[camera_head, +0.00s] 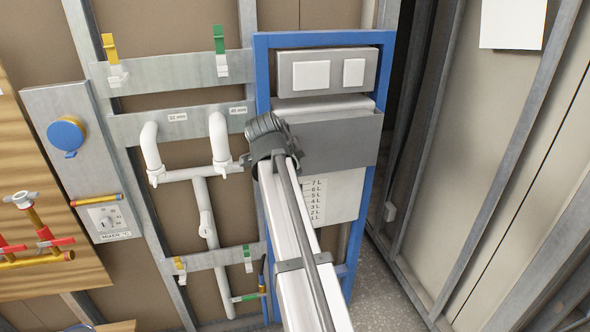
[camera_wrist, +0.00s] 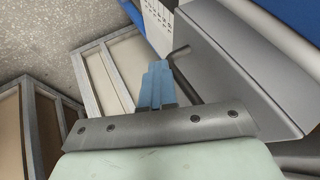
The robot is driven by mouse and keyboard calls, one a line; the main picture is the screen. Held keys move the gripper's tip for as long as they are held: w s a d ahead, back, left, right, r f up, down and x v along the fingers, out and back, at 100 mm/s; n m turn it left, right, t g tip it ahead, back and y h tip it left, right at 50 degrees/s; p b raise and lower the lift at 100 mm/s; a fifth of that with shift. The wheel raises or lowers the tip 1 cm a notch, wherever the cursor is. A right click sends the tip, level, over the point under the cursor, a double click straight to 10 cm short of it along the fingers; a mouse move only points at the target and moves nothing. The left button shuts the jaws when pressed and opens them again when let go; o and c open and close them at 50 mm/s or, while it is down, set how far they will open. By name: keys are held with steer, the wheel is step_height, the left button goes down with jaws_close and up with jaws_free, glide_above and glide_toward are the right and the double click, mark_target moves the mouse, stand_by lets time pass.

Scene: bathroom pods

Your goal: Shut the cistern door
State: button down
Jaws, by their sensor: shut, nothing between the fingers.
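The cistern door, a flat grey panel (camera_head: 345,143), sits in the blue frame below the flush plate. Its top edge stands out from the white cistern behind it, so it looks tilted open. In the wrist view the grey panel (camera_wrist: 235,60) fills the upper right, with a dark bent rod (camera_wrist: 181,53) at its near side. My gripper (camera_wrist: 158,75) shows blue fingers held together and empty, close beside the rod and panel. I cannot tell whether they touch. In the head view my dark wrist (camera_head: 268,137) is at the door's left end; the fingertips are hidden.
The blue frame (camera_head: 262,75) surrounds the cistern, with a flush plate (camera_head: 327,72) above. White pipes (camera_head: 202,175) stand close on the left. A grey metal stud wall (camera_head: 480,150) rises at the right. Bare floor (camera_head: 380,290) shows at the lower right.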

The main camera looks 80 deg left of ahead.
steer(key=shift+s+a+r, duration=0.15)
steer(key=shift+s+a, duration=0.15)
steer(key=shift+a, duration=0.1)
steer(key=v, duration=0.9)
steer(key=shift+d+r, duration=0.25)
steer(key=shift+d, duration=0.15)
steer(key=shift+s, duration=0.1)
